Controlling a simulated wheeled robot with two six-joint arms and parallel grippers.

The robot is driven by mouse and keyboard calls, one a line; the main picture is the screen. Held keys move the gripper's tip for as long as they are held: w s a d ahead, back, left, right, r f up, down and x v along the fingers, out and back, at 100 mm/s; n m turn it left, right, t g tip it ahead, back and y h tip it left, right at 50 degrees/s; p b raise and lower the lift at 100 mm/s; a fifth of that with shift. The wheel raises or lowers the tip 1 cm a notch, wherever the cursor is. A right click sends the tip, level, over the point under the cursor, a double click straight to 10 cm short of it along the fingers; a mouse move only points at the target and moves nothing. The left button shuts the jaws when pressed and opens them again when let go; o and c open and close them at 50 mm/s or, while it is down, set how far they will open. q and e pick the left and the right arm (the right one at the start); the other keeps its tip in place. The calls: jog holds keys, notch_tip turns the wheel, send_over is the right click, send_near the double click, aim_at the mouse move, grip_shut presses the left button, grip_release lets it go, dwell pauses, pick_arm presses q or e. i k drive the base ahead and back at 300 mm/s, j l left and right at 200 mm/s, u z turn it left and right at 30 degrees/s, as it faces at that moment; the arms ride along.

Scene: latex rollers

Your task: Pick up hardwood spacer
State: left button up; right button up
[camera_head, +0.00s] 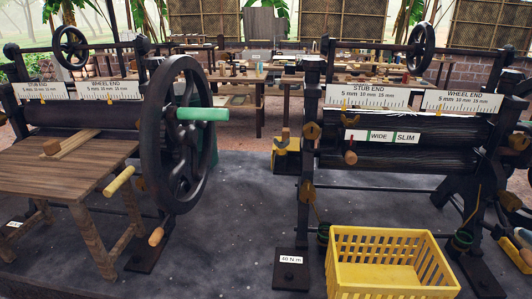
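A wooden piece lies on the slatted wooden table (60,175) at the left, in front of the left roller machine. It has a pale strip (86,141) and a short, darker block end (52,147). I cannot tell whether this is the hardwood spacer. Small wooden items also lie on the far workbench, too small to identify. Neither of my grippers shows in the head view.
The left roller machine has a large black handwheel (150,140) with a green handle (203,114). The right roller machine (400,145) stands behind an open yellow crate (385,292). A far workbench (285,79) holds clutter. Dark floor (225,225) between the machines is clear.

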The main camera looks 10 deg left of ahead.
aim_at(54, 151)
jog(key=u, duration=0.95)
jog(key=j+u, duration=0.1)
jog(key=k+j, duration=0.05)
jog(key=j, duration=0.05)
